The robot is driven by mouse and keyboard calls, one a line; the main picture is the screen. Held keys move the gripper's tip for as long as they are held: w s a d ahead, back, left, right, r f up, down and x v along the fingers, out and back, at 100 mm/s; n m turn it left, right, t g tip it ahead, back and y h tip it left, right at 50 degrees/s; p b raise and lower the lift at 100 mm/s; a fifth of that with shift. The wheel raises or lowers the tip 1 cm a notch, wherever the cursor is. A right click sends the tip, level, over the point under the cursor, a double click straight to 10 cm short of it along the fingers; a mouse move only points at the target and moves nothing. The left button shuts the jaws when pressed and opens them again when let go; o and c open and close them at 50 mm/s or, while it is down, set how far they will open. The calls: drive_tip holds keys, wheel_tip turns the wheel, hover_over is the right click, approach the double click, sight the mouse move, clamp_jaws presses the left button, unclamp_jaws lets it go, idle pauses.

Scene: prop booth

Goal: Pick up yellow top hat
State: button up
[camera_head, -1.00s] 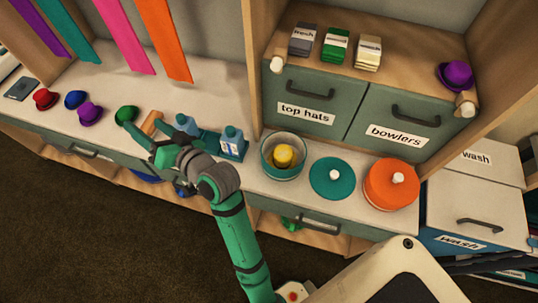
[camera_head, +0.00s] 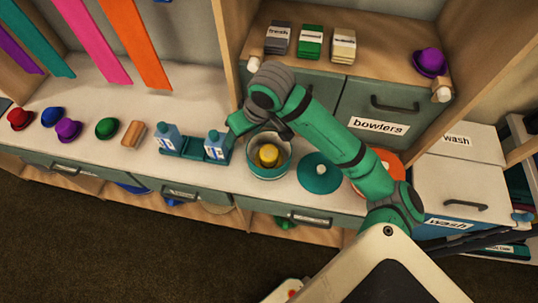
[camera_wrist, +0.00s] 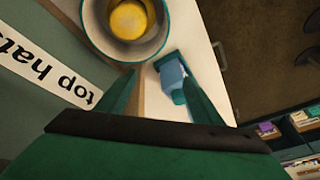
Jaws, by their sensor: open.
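The yellow top hat (camera_head: 267,155) sits inside a round teal-rimmed pot (camera_head: 281,172) on the counter. In the wrist view the hat (camera_wrist: 129,20) shows at the top, ringed by the pot's pale inner wall and teal rim (camera_wrist: 137,60). My gripper (camera_wrist: 160,95) is open and empty, its fingers pointing up the picture, with the pot beyond and left of them. In the head view my gripper (camera_head: 240,122) is partly hidden by my arm, just left of and above the pot.
Two blue bottles (camera_head: 216,145) stand in a teal tray left of the pot. A teal lid (camera_head: 318,172) lies to its right; my arm partly covers an orange pot (camera_head: 390,162). The "bowlers" drawer (camera_head: 378,115) rises behind. Hats, including a green one (camera_head: 106,128), lie left.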

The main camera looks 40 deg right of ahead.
drive_tip(key=g+h, duration=0.1)
drive_tip(key=g, duration=0.1)
approach(269, 152)
drive_tip(key=shift+r+m, duration=0.1)
drive_tip(key=shift+m, duration=0.2)
drive_tip(key=f, duration=0.3)
drive_tip(key=w+f, duration=0.1)
drive_tip(key=f, duration=0.6)
drive_tip(key=shift+w+a+f, duration=0.1)
drive_tip(key=shift+w+f, duration=0.05)
drive_tip(key=shift+w, duration=0.2)
drive_tip(key=c, duration=0.8)
